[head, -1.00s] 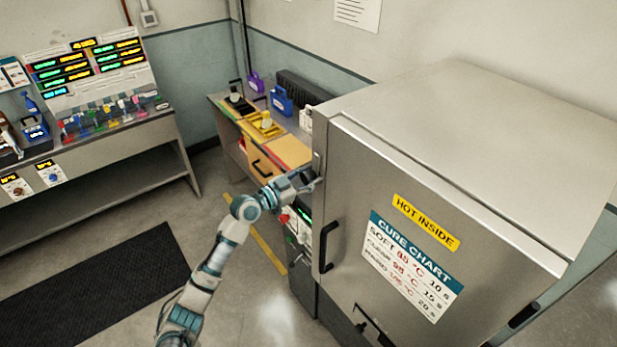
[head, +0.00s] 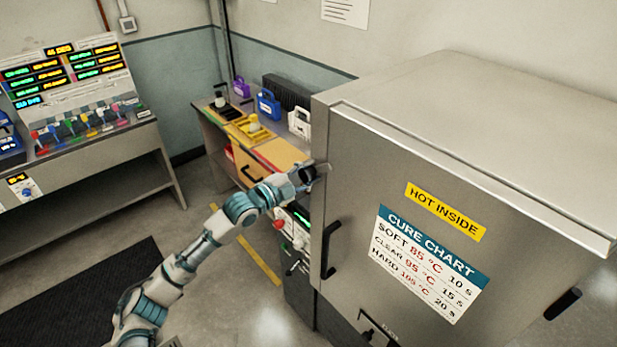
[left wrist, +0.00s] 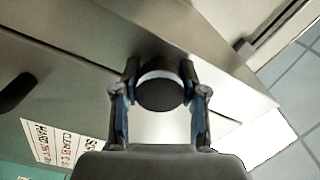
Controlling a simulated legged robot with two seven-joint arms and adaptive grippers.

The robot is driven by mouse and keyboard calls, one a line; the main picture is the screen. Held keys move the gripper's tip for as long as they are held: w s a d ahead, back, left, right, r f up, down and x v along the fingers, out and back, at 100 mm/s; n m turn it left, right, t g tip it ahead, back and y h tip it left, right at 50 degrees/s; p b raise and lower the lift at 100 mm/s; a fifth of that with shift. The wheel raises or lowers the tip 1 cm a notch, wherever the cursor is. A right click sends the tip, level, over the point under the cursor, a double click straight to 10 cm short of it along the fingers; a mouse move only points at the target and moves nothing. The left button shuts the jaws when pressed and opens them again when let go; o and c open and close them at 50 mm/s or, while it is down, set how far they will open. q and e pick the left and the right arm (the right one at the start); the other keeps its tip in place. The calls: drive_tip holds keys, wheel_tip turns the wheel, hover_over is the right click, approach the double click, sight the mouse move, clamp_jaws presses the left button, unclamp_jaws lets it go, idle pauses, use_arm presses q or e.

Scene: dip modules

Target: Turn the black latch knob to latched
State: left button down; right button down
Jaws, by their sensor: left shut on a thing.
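The black latch knob (left wrist: 160,92) sits on the edge of the steel oven (left wrist: 75,55). In the left wrist view it is a round black disc with a pale rim behind it. My left gripper (left wrist: 160,98) is shut on the knob, one finger on each side. In the head view my left gripper (head: 312,176) is at the near left side of the oven (head: 430,140) and hides the knob there. I cannot tell the knob's turned position. My right gripper is not in view.
A black door handle (head: 329,250) stands out below my gripper. A workbench (head: 270,150) with yellow trays and blue and white containers stands behind the arm. A second bench (head: 100,170) is at the left. Open floor with a dark mat (head: 85,300) lies between.

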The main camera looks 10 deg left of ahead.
use_arm(q)
drive_tip(key=m, duration=0.2)
drive_tip(key=shift+f+m+p, duration=0.2)
drive_tip(key=shift+m+p, duration=0.7)
drive_tip(key=shift+m, duration=0.3)
drive_tip(key=shift+m+p, duration=0.7)
drive_tip(key=shift+m, duration=0.2)
drive_tip(key=shift+f+m+p, duration=0.15)
drive_tip(key=shift+m+p, duration=0.25)
drive_tip(key=shift+m, duration=0.1)
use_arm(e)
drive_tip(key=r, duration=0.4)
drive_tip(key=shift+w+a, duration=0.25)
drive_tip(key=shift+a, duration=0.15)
use_arm(q)
drive_tip(key=shift+f, duration=0.15)
drive_tip(key=c, duration=0.7)
unclamp_jaws()
drive_tip(key=shift+o, duration=0.4)
drive_tip(key=shift+r, duration=0.2)
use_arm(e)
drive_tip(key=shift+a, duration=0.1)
